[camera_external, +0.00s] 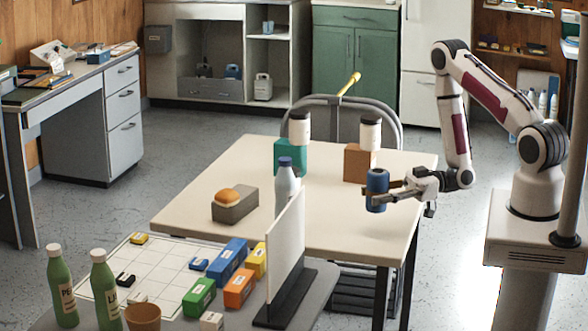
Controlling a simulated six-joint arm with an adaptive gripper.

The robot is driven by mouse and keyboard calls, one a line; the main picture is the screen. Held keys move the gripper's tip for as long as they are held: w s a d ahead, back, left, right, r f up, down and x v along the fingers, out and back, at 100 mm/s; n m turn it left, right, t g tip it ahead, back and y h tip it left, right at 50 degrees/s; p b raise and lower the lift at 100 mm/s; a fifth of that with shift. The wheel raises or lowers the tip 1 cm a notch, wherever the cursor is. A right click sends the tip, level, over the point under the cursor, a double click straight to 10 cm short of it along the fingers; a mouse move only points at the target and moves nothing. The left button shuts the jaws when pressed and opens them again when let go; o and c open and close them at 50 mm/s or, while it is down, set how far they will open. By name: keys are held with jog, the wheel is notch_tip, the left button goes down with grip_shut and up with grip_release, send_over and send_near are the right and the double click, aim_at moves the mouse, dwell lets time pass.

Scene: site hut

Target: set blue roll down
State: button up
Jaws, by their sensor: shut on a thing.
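The blue roll (377,181) is a short upright blue cylinder with a dark top. My gripper (382,192) is shut on it from the right side. The roll appears to be above the right part of the cream table (340,232); whether its bottom touches the surface I cannot tell. Part of the roll is hidden behind the fingers.
On the table stand a brown block (359,166) and a teal block (288,157), each with a white cylinder, and a grey block (235,206) with a bun. A white bottle (286,181) stands behind an upright white panel (286,247). The table's front right is clear.

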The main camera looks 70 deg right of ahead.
jog(key=shift+f, duration=1.15)
jog(key=shift+f, duration=2.1)
jog(key=shift+f, duration=0.1)
jog(key=o, duration=1.2)
jog(key=shift+v, duration=6)
